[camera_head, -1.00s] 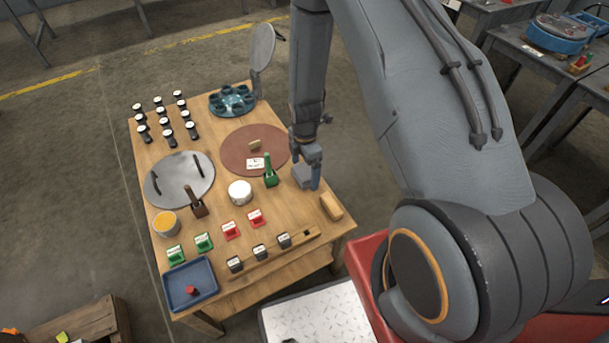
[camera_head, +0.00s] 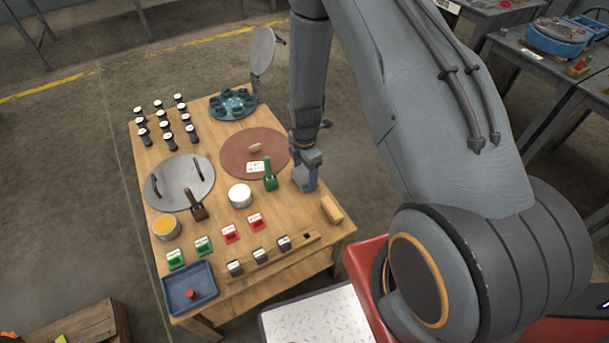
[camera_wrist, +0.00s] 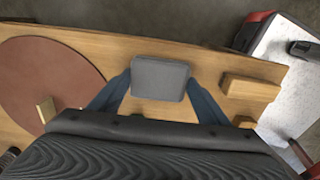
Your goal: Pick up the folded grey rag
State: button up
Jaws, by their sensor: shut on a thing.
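The folded grey rag (camera_wrist: 160,78) is a flat grey block-like pad in the wrist view. It sits between the two blue fingers of my gripper (camera_wrist: 158,88), with a fingertip against each side. In the head view my gripper (camera_head: 305,183) is at the right side of the wooden table, just right of the brown disc. There the rag is mostly hidden by my fingers. I cannot tell whether the rag still touches the table.
A wooden block (camera_head: 331,209) lies close to the right of my gripper. A green-handled tool (camera_head: 270,178) stands to its left on the brown disc's (camera_head: 232,160) edge. A white round container (camera_head: 240,194), a blue tray (camera_head: 203,290) and several small stands occupy the table.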

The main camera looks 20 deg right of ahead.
aim_at(305, 175)
notch_tip(305, 175, up, 10)
jog(key=shift+f, duration=0.2)
jog(key=o, duration=0.5)
jog(key=c, duration=0.4)
jog(key=shift+s, duration=0.1)
